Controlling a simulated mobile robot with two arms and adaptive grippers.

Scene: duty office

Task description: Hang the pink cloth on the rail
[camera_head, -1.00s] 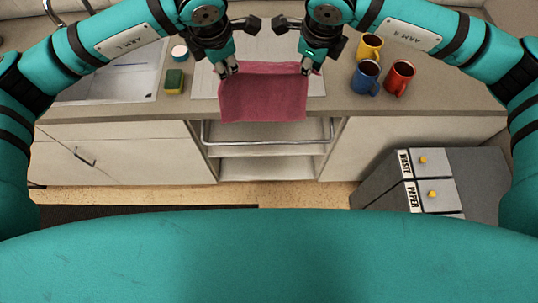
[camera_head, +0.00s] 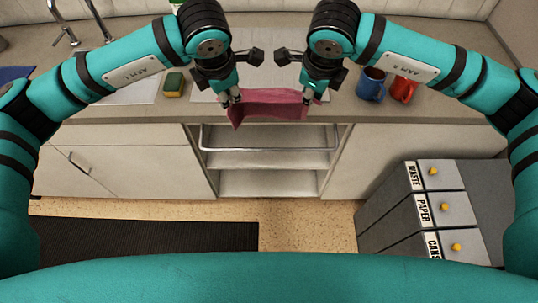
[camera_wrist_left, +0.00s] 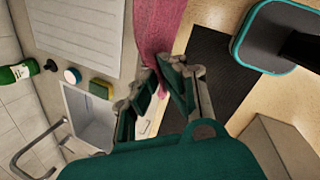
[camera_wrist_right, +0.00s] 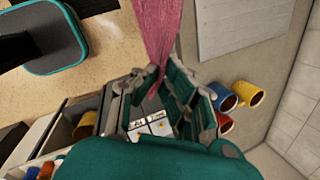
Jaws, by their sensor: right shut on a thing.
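The pink cloth (camera_head: 270,104) is stretched between my two grippers near the counter's front edge, its lower left corner hanging down. My left gripper (camera_head: 232,98) is shut on its left end; the cloth (camera_wrist_left: 158,35) runs between the fingertips in the left wrist view. My right gripper (camera_head: 309,96) is shut on its right end; the cloth (camera_wrist_right: 156,35) narrows into those fingers in the right wrist view. The metal rail (camera_head: 270,149) spans the front of the open shelf unit. The cloth appears above it in the head view, with a visible gap below; the depth between them is unclear.
A blue mug (camera_head: 370,84) and a red mug (camera_head: 403,90) stand on the counter at right; a yellow mug (camera_wrist_right: 248,93) is beside them. A sponge (camera_head: 174,84) lies at left. Labelled bins (camera_head: 432,210) stand on the floor at right. Open shelves (camera_head: 268,183) sit below the rail.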

